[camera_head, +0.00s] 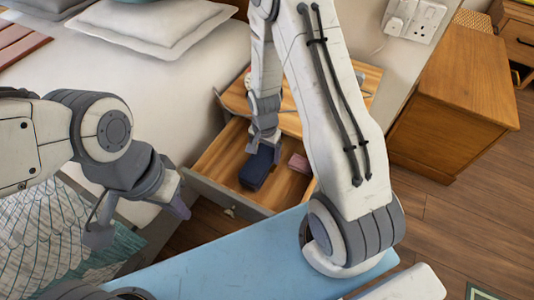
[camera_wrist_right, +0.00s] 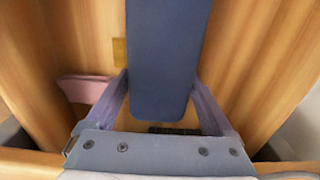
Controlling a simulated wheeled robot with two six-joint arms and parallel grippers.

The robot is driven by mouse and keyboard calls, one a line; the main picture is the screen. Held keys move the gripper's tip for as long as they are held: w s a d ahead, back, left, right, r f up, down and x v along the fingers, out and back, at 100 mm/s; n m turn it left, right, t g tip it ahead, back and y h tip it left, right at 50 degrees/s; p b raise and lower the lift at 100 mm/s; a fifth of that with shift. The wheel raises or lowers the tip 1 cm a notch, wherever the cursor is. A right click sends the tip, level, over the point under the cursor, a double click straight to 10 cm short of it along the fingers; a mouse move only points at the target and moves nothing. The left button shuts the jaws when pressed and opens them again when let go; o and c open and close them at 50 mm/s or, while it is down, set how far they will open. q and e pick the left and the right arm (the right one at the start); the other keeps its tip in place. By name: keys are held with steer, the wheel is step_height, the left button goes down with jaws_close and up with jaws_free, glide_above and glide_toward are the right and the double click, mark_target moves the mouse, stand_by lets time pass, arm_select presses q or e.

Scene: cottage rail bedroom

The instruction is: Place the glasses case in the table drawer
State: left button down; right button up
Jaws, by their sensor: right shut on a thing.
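The dark blue glasses case (camera_head: 257,170) is inside the open table drawer (camera_head: 232,203). My right gripper (camera_head: 262,143) reaches down over the drawer and is shut on the case. In the right wrist view the case (camera_wrist_right: 165,60) sits between the two fingers of my right gripper (camera_wrist_right: 165,100), with the wooden drawer floor around it. I cannot tell whether the case touches the drawer floor. My left gripper (camera_head: 140,222) is open and empty, in front of the bed and left of the drawer.
A pink object (camera_head: 299,162) lies in the drawer right of the case. The bedside table top (camera_head: 288,120) is behind the drawer. The bed (camera_head: 150,90) borders the left, and a wooden cabinet (camera_head: 455,90) stands at the right.

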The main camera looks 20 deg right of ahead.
steer(key=shift+w+d, duration=0.35)
steer(key=shift+d, duration=0.1)
steer(key=shift+f+b, duration=0.35)
steer(key=shift+f, duration=0.25)
steer(key=shift+f, duration=0.2)
steer(key=o, duration=1.2)
step_height(320, 180, up, 12)
steer(key=p, duration=0.4)
steer(key=shift+r, duration=0.15)
steer(key=s+a+r+n, duration=0.3)
steer(key=a+r+n, duration=0.2)
steer(key=a+r, duration=0.15)
steer(key=s+a+r+n, duration=0.3)
steer(key=s+n, duration=0.1)
steer(key=s, duration=0.1)
steer(key=s+a+r+n, duration=0.3)
steer(key=s+n, duration=0.1)
steer(key=s, duration=0.2)
steer(key=s+a+r+n+y, duration=0.1)
steer(key=s+a+r+n, duration=0.2)
steer(key=s, duration=0.3)
steer(key=shift+r+n, duration=0.45)
steer(key=shift+n, duration=0.45)
